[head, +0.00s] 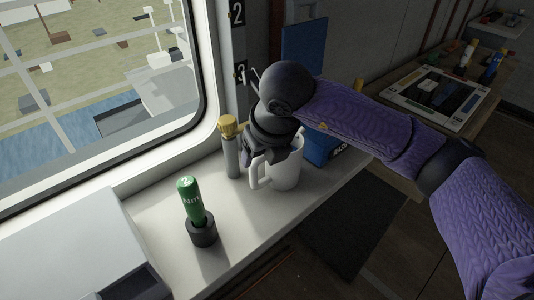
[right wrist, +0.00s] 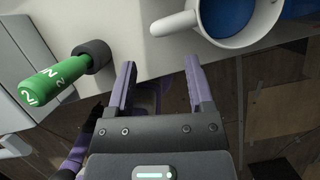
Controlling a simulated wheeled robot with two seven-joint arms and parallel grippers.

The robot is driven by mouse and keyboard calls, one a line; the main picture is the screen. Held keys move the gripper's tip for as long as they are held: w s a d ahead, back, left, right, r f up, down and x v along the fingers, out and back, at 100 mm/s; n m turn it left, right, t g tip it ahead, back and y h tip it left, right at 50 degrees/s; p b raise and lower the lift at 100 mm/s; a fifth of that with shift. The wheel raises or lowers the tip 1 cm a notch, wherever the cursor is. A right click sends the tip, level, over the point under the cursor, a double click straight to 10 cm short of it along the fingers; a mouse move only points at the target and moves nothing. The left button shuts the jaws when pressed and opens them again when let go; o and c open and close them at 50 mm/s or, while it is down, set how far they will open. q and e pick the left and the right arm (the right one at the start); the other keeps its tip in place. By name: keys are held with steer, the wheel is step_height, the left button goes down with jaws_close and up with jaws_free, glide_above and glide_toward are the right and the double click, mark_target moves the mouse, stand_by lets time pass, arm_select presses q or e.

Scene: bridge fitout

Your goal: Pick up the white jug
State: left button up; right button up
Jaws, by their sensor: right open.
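The white jug (head: 287,174) stands upright on the white window ledge, its handle towards the left. In the right wrist view the jug (right wrist: 252,32) is at the top right, with blue inside and its handle pointing left. My right gripper (head: 262,152) is at the jug's upper left in the head view and hides part of its rim. In the right wrist view the right gripper (right wrist: 160,68) has its fingers apart with nothing between them, and the jug lies outside them. I cannot tell the exact gap to the handle. My left gripper is not in view.
A grey cylinder with a gold cap (head: 230,148) stands close left of the jug. A green-handled item (head: 191,200) sits in a dark holder (head: 202,231) further left. A blue box (head: 322,147) is behind the jug. The ledge (head: 250,225) is clear in front.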

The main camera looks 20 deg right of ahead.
mark_target(255, 175)
steer(key=x, duration=0.3)
steer(key=b+x, duration=0.1)
steer(key=x, duration=0.2)
steer(key=b+x, duration=0.1)
steer(key=x, duration=0.1)
steer(key=shift+s+a+f, duration=0.1)
steer(key=shift+s+f, duration=0.1)
steer(key=shift+f, duration=0.3)
steer(key=shift+w+f, duration=0.15)
steer(key=shift+f, duration=0.05)
steer(key=c, duration=0.9)
jaws_close()
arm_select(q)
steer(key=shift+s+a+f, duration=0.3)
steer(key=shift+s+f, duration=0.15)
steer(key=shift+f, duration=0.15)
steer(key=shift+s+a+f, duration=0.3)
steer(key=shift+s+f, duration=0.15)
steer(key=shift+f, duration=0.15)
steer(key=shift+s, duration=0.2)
arm_select(e)
steer(key=shift+r, duration=0.1)
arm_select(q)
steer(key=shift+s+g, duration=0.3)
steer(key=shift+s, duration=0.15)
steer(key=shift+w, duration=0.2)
